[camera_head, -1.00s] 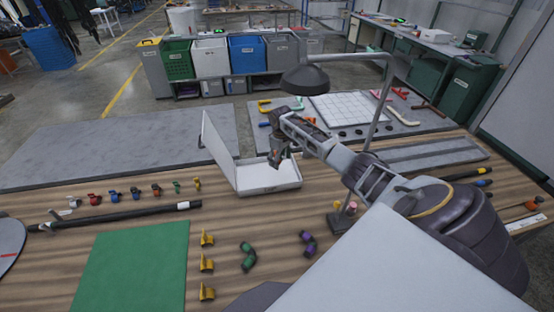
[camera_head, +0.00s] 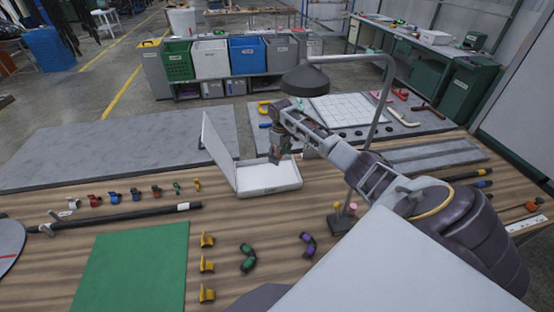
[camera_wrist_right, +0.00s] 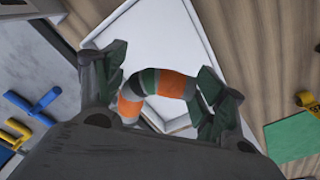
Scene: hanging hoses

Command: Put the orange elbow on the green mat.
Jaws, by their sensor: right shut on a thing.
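The orange elbow (camera_wrist_right: 176,83), a curved piece with orange, green and dark bands, is between the fingers of my right gripper (camera_wrist_right: 158,90). The gripper is shut on it. In the head view this gripper (camera_head: 276,158) is over the white box (camera_head: 270,190), and the elbow cannot be made out there. The green mat (camera_head: 135,268) lies at the front left of the wooden table, well away from the gripper. It also shows at the right of the right wrist view (camera_wrist_right: 293,135). My left gripper is not in view.
The box's raised lid (camera_head: 219,150) stands at its left. A lamp (camera_head: 305,80) stands close to my right arm. Yellow brackets (camera_head: 207,265), a green elbow (camera_head: 248,258) and a purple elbow (camera_head: 308,245) lie right of the mat. A black rod (camera_head: 120,217) lies behind it.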

